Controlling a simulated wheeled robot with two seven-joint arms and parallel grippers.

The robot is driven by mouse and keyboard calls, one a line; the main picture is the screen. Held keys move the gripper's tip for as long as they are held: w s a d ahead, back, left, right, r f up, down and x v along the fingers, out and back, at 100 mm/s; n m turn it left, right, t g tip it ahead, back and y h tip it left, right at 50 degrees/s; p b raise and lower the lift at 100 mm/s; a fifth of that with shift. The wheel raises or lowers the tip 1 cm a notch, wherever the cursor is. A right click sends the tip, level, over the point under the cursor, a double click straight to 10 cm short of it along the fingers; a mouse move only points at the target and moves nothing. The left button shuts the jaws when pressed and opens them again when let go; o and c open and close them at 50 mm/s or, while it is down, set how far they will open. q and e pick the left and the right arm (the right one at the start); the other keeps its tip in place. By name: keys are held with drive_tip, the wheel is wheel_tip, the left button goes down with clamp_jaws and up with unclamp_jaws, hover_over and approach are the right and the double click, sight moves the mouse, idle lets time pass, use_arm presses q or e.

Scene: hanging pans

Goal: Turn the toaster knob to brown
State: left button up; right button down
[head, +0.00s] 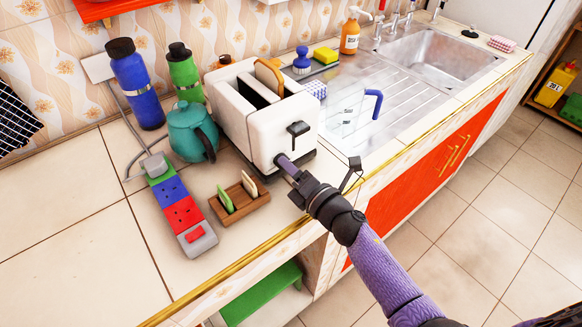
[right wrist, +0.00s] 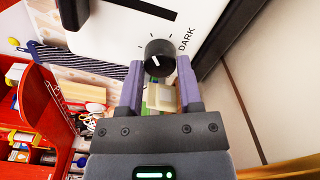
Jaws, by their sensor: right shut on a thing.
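The white toaster (head: 262,112) stands on the counter with bread in one slot and a black lever (head: 298,129) on its front. The toaster's dark round knob (right wrist: 160,58) is close up in the right wrist view, with a short white mark on its face, tick marks around it and the word DARK to its right. I cannot read a "brown" label. My right gripper (right wrist: 160,72) has its two purple fingers on either side of the knob, shut on it. In the head view my right gripper (head: 284,162) touches the toaster's lower front and hides the knob. My left gripper is not in view.
A wooden rack (head: 240,204) with slices and a power strip (head: 180,208) lie left of my right gripper. A teal kettle (head: 190,132) and bottles stand behind.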

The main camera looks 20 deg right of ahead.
idle(0.3)
drive_tip(key=shift+c, duration=1.3)
unclamp_jaws()
drive_tip(key=shift+s, duration=0.1)
drive_tip(key=v, duration=0.9)
drive_tip(key=shift+s+d+p, duration=0.15)
drive_tip(key=shift+s+p, duration=0.15)
drive_tip(key=shift+p, duration=0.15)
